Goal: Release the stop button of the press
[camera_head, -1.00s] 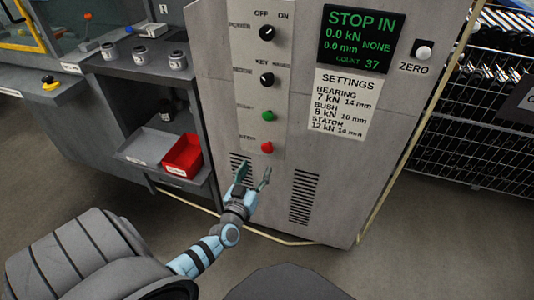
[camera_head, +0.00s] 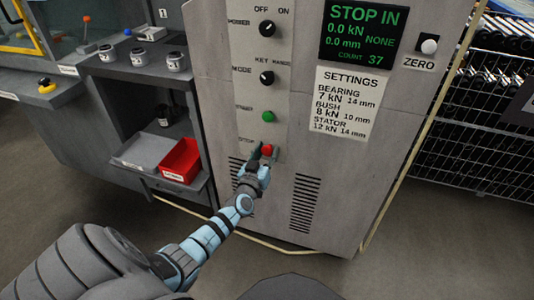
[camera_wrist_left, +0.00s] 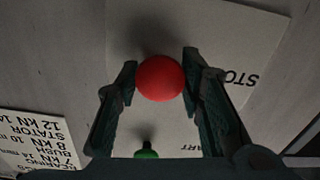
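The red stop button (camera_head: 267,149) is on the lower part of the press's control strip. The display above reads STOP IN. My left gripper (camera_head: 265,153) is at the button, with one finger on each side of it. In the left wrist view the red button (camera_wrist_left: 160,78) sits between the two fingertips (camera_wrist_left: 160,75). The fingers are parted to about the button's width; the left tip looks close to it or touching, and contact on the right is hard to tell. My right gripper is not in view.
Above the stop button are the green start button (camera_head: 268,117), the mode key knob (camera_head: 267,78) and the power knob (camera_head: 267,29). A white zero button (camera_head: 429,46) is at the upper right. A red bin (camera_head: 181,160) stands on the shelf to the left.

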